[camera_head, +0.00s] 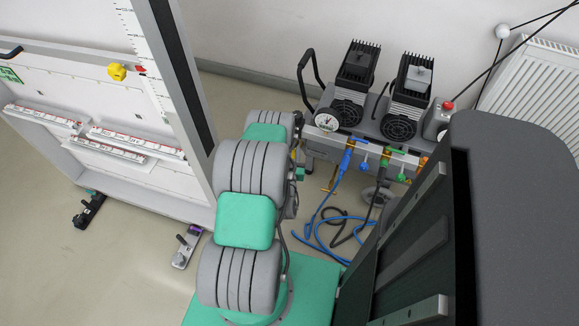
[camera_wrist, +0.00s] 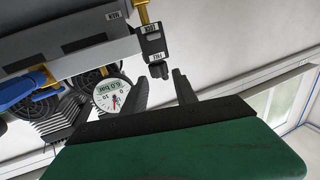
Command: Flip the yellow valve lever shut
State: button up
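I cannot clearly make out a yellow valve lever. In the head view a small orange-yellow part (camera_head: 422,164) shows at the right end of the grey manifold (camera_head: 325,141), partly hidden. A blue lever (camera_head: 361,141) and a green lever (camera_head: 398,152) sit left of it. The pressure gauge (camera_wrist: 112,95) is beside the left finger, and a blue lever (camera_wrist: 18,92) is at the left edge.
The compressor (camera_head: 350,98) with two ribbed black cylinder heads stands against the wall behind the manifold. Blue hoses (camera_head: 322,232) hang to the floor. A white frame (camera_head: 95,110) with a yellow knob (camera_head: 117,72) stands left. A radiator (camera_head: 540,85) is at right.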

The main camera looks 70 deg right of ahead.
jog(key=b, duration=1.6)
send_near(293, 155)
jog(key=d, duration=0.4)
jog(key=w+d+b, duration=0.1)
jog(key=shift+d+f, duration=0.1)
jog(key=shift+d, duration=0.3)
jog(key=shift+w+d, duration=0.2)
jog(key=shift+d, duration=0.95)
jog(key=shift+c, duration=0.5)
grip_shut()
